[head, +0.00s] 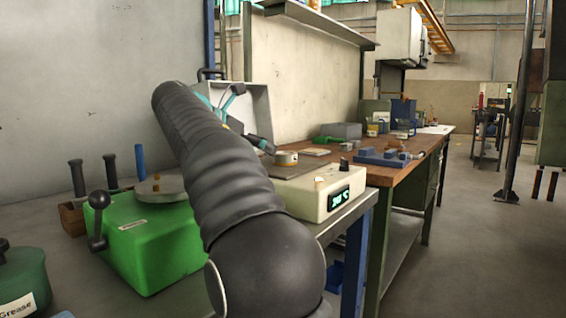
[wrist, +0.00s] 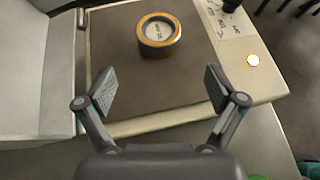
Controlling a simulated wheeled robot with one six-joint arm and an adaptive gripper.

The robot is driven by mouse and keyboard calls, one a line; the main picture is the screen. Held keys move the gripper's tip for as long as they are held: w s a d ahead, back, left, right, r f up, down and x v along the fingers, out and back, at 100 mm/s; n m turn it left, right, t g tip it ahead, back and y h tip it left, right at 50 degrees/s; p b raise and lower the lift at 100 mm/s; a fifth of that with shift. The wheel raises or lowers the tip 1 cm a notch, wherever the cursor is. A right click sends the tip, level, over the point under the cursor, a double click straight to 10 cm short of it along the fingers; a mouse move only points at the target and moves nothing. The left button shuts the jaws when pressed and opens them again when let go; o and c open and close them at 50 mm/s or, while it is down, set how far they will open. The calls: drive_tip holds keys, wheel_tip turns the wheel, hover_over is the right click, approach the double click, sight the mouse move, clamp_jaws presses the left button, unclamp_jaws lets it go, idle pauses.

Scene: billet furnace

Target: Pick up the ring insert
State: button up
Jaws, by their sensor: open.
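The ring insert (wrist: 160,50) is a short grey ring with an orange-gold rim and a pale, marked inside. It lies flat on the brown top plate (wrist: 118,62) of a cream device, and also shows in the head view (head: 286,158). My gripper (wrist: 160,90) is open and empty, its two fingers spread wide. In the wrist view the ring is beyond the fingertips, roughly centred between them and apart from both. In the head view my arm hides part of the gripper.
The cream device (head: 322,202) has a lit display and a round button (wrist: 253,60). A pale open case (wrist: 40,62) stands left of the plate. A green machine (head: 150,240) with a lever sits at left. A wooden bench (head: 400,172) holds blue parts behind.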

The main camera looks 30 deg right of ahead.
sight(280, 154)
drive_tip(key=shift+d+r+b+x, duration=0.1)
drive_tip(key=shift+r+b+x, duration=0.1)
drive_tip(key=shift+x, duration=1.25)
drive_tip(key=shift+d+r+b+x, duration=0.1)
drive_tip(key=shift+b+x, duration=0.15)
drive_tip(key=shift+x, duration=1.2)
drive_tip(key=shift+d+r+b+x, duration=0.1)
drive_tip(key=shift+r+b+x, duration=0.1)
drive_tip(key=shift+x, duration=1.25)
drive_tip(key=shift+w+a, duration=0.1)
drive_tip(key=c, duration=1.7)
drive_tip(key=shift+r, duration=0.1)
clamp_jaws()
wheel_tip(280, 154, up, 4)
drive_tip(key=shift+r+p, duration=0.1)
drive_tip(key=shift+p, duration=1.1)
drive_tip(key=s+d+r+p, duration=0.2)
drive_tip(key=s+d+r, duration=0.3)
drive_tip(key=d, duration=0.5)
drive_tip(key=shift+s+r, duration=0.3)
drive_tip(key=shift+r, duration=0.6)
